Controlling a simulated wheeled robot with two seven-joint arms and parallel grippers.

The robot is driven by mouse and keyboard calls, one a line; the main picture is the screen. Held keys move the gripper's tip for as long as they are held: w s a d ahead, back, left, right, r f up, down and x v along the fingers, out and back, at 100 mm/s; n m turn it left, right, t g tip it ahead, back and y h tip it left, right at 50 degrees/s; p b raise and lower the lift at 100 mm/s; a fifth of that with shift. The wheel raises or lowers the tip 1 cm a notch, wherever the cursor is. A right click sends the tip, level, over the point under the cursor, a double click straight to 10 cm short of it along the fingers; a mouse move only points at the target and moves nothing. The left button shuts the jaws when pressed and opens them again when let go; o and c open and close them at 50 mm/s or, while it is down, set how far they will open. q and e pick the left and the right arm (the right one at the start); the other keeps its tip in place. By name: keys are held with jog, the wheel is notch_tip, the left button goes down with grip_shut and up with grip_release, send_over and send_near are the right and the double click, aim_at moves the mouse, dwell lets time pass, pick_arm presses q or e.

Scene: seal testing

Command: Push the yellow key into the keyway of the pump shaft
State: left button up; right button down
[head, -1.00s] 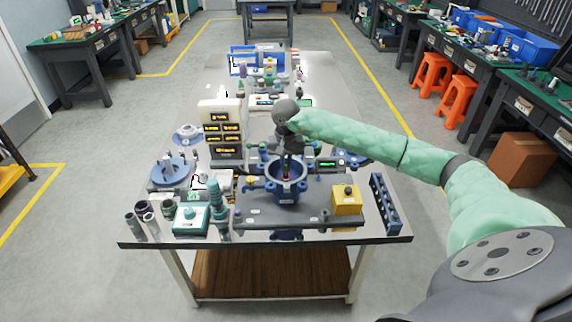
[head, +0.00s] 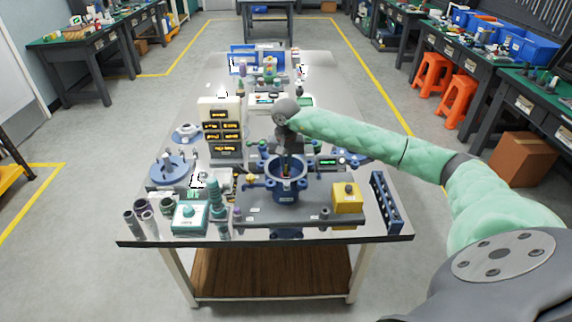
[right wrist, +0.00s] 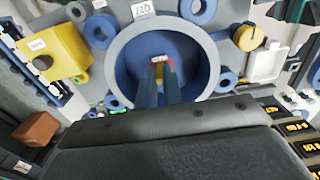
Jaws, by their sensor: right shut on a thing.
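The blue pump housing (head: 287,190) stands on a grey base plate near the front middle of the table. It also shows in the right wrist view as a round blue bowl (right wrist: 117,62). My right gripper (head: 286,171) points down into its opening. In the right wrist view its two dark fingers (right wrist: 160,68) are close together, reaching to the middle of the bowl. A small pale and red spot, perhaps the shaft end (right wrist: 158,59), shows at the fingertips; the keyway cannot be seen. My left gripper is not in view.
A yellow box (head: 347,199) sits right of the housing, with a dark blue rack (head: 385,203) beyond it. A teal box (head: 190,217) and stacked teal cylinder (head: 215,198) stand left. A drawer cabinet (head: 222,130) stands behind. Blue clamps surround the housing closely.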

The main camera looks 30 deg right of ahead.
jog(key=shift+f, duration=0.25)
dwell(0.5)
jog(key=c, duration=1.5)
grip_release()
jog(key=shift+r, duration=0.1)
jog(key=shift+r, duration=2.45)
